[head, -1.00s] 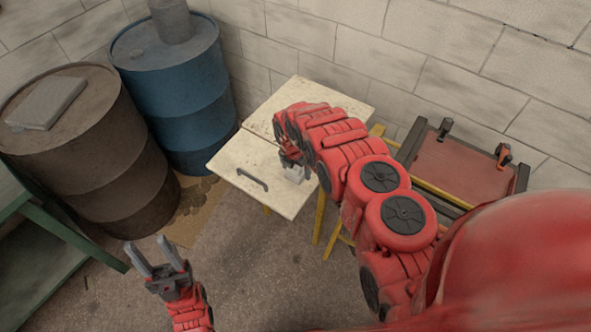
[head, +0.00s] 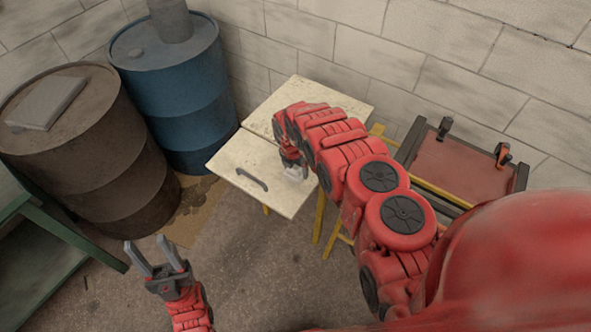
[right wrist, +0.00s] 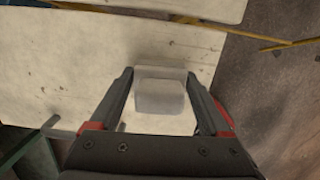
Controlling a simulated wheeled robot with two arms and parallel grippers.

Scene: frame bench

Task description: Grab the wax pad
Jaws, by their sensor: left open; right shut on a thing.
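A pale, whitish block, which I take to be the wax pad (head: 296,174), is at the worn cream bench top (head: 290,205) in the head view. In the right wrist view the pale block (right wrist: 160,95) sits between the two fingers of my right gripper (right wrist: 162,88). The right gripper (head: 293,165) is shut on it, low over the bench top. I cannot tell whether the block still touches the surface. My left gripper (head: 146,244) is open and empty over the floor at the lower left, away from the bench.
A dark handle (head: 252,180) lies on the bench top left of the block. A brown barrel (head: 100,170) with a grey flat slab (head: 45,102) and a blue barrel (head: 175,95) stand left. A green table (head: 60,230) is at far left. A clamped frame (head: 450,165) stands right.

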